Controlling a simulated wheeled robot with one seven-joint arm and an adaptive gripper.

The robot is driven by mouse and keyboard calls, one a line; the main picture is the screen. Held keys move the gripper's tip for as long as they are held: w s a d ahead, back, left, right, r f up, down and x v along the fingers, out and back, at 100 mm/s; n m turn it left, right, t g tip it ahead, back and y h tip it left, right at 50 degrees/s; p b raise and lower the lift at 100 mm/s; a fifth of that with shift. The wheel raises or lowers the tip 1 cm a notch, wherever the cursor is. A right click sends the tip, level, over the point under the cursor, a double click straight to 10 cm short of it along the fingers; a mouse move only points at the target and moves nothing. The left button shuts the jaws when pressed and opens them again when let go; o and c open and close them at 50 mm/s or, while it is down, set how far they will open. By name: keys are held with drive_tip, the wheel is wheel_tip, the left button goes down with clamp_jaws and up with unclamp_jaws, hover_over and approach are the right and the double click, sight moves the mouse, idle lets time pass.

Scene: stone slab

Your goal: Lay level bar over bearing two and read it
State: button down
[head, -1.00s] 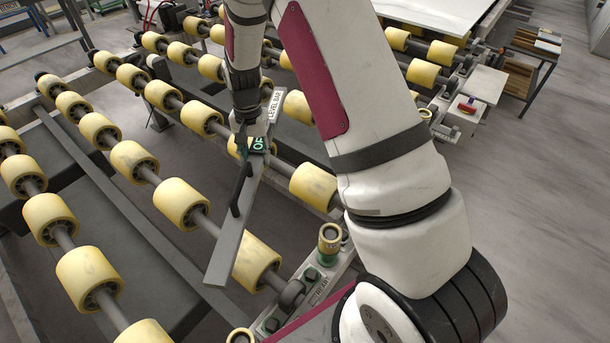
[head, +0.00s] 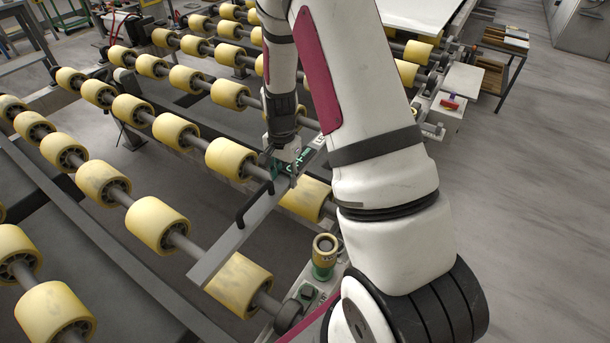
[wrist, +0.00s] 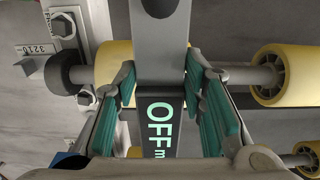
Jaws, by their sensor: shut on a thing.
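The level bar (head: 235,240) is a long flat grey bar with a black handle (head: 254,204) and a small display. My gripper (head: 285,168) is shut on it near the display and holds it slanting above the yellow rollers. In the wrist view the bar (wrist: 159,40) runs between the teal finger pads, and the display (wrist: 160,125) reads "OFF" with an "m" partly cut off. A dark round bearing (wrist: 62,73) sits at a roller shaft's end, left of the bar and apart from it. I cannot tell which bearing is number two, nor whether the bar touches a roller.
Rows of yellow rollers (head: 152,222) on shafts fill the left and middle. A green cup with a brass-coloured rim (head: 324,257) stands on the frame rail close to the bar. A side table (head: 504,58) stands back right. The floor (head: 545,200) at right is clear.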

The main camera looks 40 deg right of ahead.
hover_over(304, 184)
drive_tip(key=shift+f+p, duration=0.3)
drive_tip(key=shift+d+f, duration=0.15)
drive_tip(key=shift+f, duration=1.6)
drive_tip(key=shift+f, duration=0.15)
drive_tip(key=c, duration=1)
unclamp_jaws()
drive_tip(key=shift+c, duration=0.2)
